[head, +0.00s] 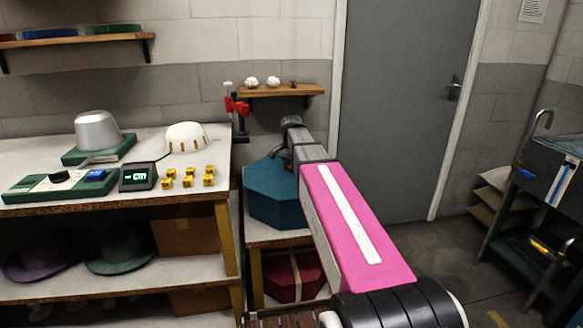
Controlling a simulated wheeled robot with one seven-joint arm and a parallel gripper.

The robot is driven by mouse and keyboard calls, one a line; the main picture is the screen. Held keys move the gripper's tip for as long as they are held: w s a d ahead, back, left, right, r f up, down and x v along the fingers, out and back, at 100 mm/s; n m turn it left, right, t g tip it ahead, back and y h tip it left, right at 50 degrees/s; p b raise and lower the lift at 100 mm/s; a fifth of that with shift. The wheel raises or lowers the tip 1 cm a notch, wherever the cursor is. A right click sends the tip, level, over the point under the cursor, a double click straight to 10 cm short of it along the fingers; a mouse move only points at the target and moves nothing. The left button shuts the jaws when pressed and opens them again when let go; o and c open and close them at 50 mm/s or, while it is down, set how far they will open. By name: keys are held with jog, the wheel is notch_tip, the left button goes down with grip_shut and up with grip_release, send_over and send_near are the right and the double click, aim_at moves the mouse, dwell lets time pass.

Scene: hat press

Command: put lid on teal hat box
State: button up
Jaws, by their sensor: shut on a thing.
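The teal octagonal hat box (275,210) stands on a small wooden stand between the workbench and the door. A flat teal top, which looks like its lid (265,178), lies over or just above it; I cannot tell whether there is a gap between them. My gripper (282,157) is at the top's far right part, shut on what seems to be the lid. The grip itself is small and dark in the picture. My pink arm covers the right side of the box and lid.
The workbench (60,144) at left holds a metal hat form (97,130), a white dome (186,137), a control panel and several yellow blocks. A red box (293,278) sits under the teal one. A wall shelf (283,90) hangs behind. Floor is clear before the door (405,110).

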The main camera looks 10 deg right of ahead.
jog(key=o, duration=1.1)
